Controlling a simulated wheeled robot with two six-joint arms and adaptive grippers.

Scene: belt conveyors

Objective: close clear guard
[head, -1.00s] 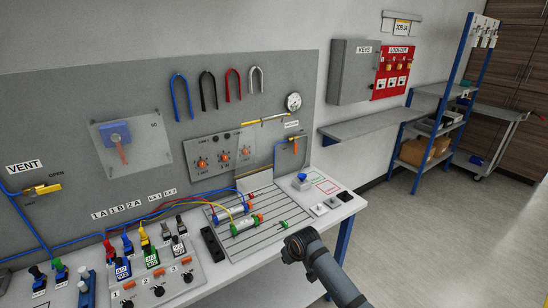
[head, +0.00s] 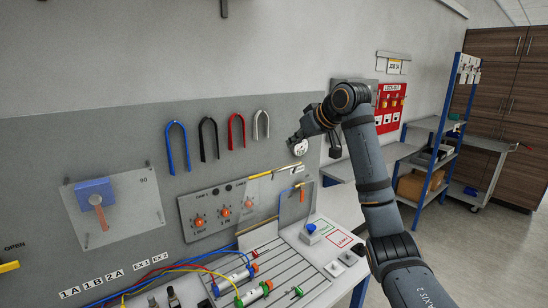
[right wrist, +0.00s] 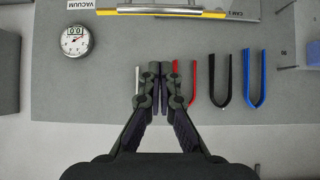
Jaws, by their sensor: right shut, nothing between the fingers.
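The clear guard (head: 268,205) appears as a see-through sheet standing up behind the slotted bench plate, against the grey panel. A bar with yellow ends (head: 274,172) runs along what looks like its top edge. The bar (right wrist: 150,11) also crosses the top of the right wrist view. My right gripper (head: 296,146) is raised above and right of the bar, in front of the grey panel near the gauge. In the right wrist view its fingers (right wrist: 153,72) are shut and empty, apart from the bar. My left gripper is not in view.
A round gauge (right wrist: 76,41) is partly hidden by my gripper in the head view. Coloured U-shaped hooks (head: 178,148) hang on the panel. Cylinders (head: 235,279) and tubes lie on the bench plate (head: 290,262). Another clear sheet (head: 140,205) covers a blue switch.

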